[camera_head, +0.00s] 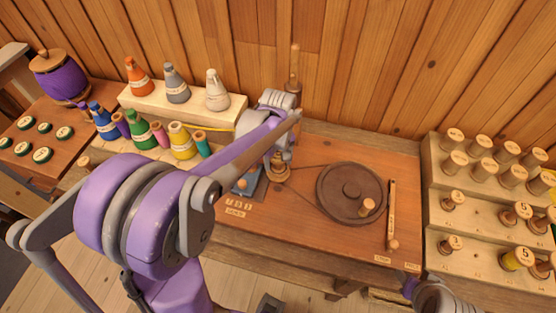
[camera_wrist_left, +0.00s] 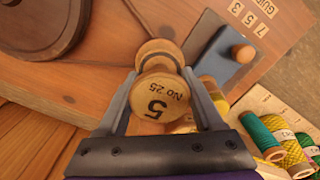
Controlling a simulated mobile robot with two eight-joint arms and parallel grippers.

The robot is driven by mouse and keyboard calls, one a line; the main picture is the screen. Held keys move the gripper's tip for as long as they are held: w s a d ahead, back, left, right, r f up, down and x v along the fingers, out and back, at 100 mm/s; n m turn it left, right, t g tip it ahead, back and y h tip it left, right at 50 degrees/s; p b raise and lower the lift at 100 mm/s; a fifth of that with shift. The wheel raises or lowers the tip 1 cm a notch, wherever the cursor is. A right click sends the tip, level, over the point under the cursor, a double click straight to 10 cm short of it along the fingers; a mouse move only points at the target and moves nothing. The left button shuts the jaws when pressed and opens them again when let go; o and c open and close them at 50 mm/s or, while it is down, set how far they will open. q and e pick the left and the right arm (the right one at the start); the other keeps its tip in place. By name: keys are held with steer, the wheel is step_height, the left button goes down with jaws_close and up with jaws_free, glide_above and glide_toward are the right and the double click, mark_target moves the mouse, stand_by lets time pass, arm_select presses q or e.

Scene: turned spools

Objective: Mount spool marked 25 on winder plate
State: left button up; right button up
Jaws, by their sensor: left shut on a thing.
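In the head view a small turned wooden piece (camera_head: 279,174) is under the gripper, where the belt lines from the wheel meet. Seating of the spool is hidden.
The dark wheel (camera_head: 340,198) with a crank knob stands right of the gripper. A blue plate with a knob (camera_wrist_left: 232,62) lies close by. Stepped racks of spools (camera_head: 440,209) stand at right; thread cones (camera_head: 176,88) stand at left. A wooden stick (camera_head: 391,210) lies at the bench's right.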

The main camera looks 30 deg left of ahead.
arm_select(q)
steer(key=shift+f+b, duration=0.4)
steer(key=shift+f, duration=0.2)
arm_select(e)
steer(key=shift+s+f, duration=0.15)
steer(key=shift+f, duration=0.35)
arm_select(q)
steer(key=o, duration=1.1)
steer(key=shift+r+p, duration=1.5)
steer(key=shift+r, duration=1.4)
steer(key=shift+r+p, duration=1.2)
steer(key=shift+r, duration=1.5)
arm_select(e)
steer(key=w+r, duration=0.3)
steer(key=r, duration=0.4)
steer(key=shift+w+r+t, duration=0.2)
steer(key=shift+r+t, duration=0.2)
arm_select(q)
steer(key=shift+f, duration=0.1)
arm_select(e)
steer(key=shift+s, duration=0.1)
